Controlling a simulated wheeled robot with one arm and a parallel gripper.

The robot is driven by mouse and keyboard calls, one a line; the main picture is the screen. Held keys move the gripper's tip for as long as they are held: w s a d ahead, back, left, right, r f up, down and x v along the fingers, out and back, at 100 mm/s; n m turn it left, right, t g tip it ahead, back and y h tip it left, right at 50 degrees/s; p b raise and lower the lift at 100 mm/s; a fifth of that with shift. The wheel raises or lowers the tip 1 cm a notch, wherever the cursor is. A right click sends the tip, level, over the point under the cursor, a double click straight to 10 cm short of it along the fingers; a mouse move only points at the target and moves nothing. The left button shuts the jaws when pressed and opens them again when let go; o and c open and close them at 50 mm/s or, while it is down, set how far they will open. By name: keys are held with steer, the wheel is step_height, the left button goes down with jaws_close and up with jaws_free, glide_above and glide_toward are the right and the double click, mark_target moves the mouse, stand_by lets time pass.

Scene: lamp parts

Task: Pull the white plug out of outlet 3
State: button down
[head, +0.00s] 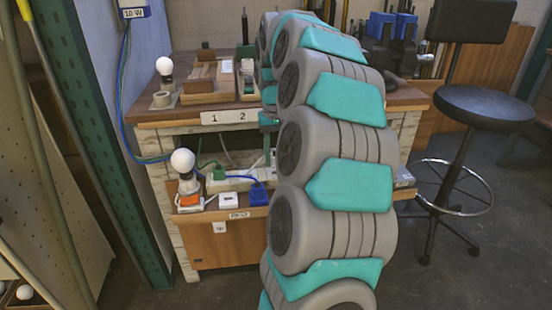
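A white power strip (238,183) lies on the lower shelf of the workbench. A green plug (218,173) sits at its left part and a blue plug (258,194) at its front right. A small white block (228,200) lies in front of the strip; I cannot tell whether it is a plug. No white plug in an outlet can be made out, and no outlet number 3 is readable. The label on the bench's upper edge (222,117) reads 1 and 2. My grey and teal arm covers the right part of the bench and strip.
White bulbs stand on the benchtop (164,67) and lower shelf (183,162). Blue and green cables run down the left side. A black stool (484,108) stands at right, and a green post (97,130) at left. Floor between bench and stool is clear.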

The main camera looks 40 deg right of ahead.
mark_target(276, 152)
steer(key=shift+r+p, duration=0.6)
steer(key=shift+r, duration=1.15)
